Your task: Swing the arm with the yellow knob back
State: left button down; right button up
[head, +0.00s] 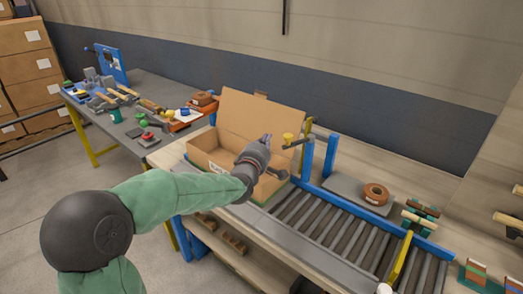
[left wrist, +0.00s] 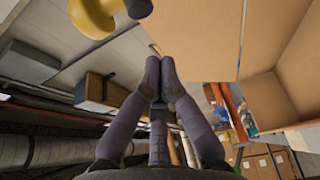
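The yellow knob (head: 288,138) stands near the inner end of a dark swing arm (head: 298,143) by a yellow post, just right of the open cardboard box. In the left wrist view the yellow knob (left wrist: 95,14) is large at the top edge, partly cut off, with a dark round end beside it. My left gripper (head: 267,140) is in front of the box, left of the knob and apart from it. Its fingers (left wrist: 158,72) come together at the tips in the left wrist view, with nothing visible between them.
The cardboard box (head: 207,160) stands with its lid up behind my left gripper. A roller conveyor (head: 325,222) runs to the lower right, with blue posts (head: 307,158) close by. A brown ring (head: 376,193) lies on a grey plate. A cluttered grey table (head: 150,88) is at the left.

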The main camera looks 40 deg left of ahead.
pick_arm(q)
jog(key=shift+w+d, duration=0.15)
jog(key=shift+d, duration=0.8)
jog(key=shift+w+d, duration=0.15)
jog(key=shift+d, duration=0.8)
jog(key=shift+d, duration=0.1)
